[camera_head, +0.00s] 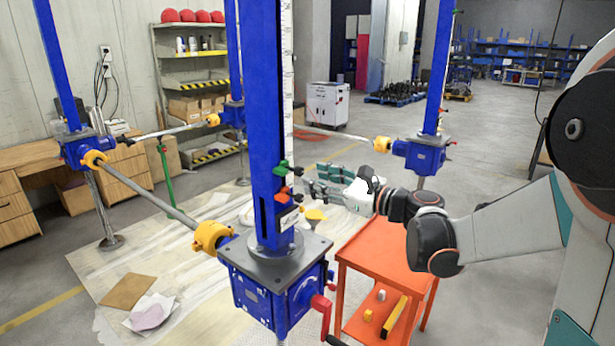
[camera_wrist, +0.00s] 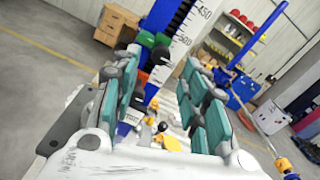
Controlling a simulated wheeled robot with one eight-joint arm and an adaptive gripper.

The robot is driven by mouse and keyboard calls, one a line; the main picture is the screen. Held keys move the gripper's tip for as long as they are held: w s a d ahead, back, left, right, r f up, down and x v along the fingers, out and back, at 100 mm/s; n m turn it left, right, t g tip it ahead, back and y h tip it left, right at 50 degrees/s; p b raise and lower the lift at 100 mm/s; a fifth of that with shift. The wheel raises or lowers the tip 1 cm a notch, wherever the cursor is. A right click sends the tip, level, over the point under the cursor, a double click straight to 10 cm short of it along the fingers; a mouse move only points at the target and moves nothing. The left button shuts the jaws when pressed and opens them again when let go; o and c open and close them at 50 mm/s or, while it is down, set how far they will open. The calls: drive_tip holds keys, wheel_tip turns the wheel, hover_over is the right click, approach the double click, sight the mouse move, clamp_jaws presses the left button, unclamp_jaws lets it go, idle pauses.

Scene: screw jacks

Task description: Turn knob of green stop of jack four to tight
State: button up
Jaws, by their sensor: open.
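The nearest blue jack column (camera_head: 258,125) stands on its blue gearbox (camera_head: 270,290), with a white ruler strip (camera_head: 287,80) along its right side. I can read no jack number. A green stop with a dark green knob (camera_head: 284,168) sits on this column above a red stop (camera_head: 285,195). In the wrist view the green stop (camera_wrist: 151,42) lies ahead, toward the left finger's tip, and an orange-red part (camera_wrist: 140,77) shows below it. My gripper (camera_head: 309,181) is open, with teal-padded fingers, just right of the column. Nothing is visibly held; whether a finger touches the knob is unclear.
An orange cart (camera_head: 378,250) stands below my arm, with a yellow tool (camera_head: 394,317) on its lower shelf. A red-handled crank (camera_head: 322,315) sticks out from the near gearbox. Yellow-ended shafts (camera_head: 150,195) link the jacks. A wooden desk (camera_head: 40,160) stands far left.

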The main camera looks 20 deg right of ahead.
drive_tip(key=v, duration=0.6)
drive_tip(key=shift+s+d, duration=0.25)
drive_tip(key=shift+s, duration=0.05)
drive_tip(key=shift+a, duration=0.1)
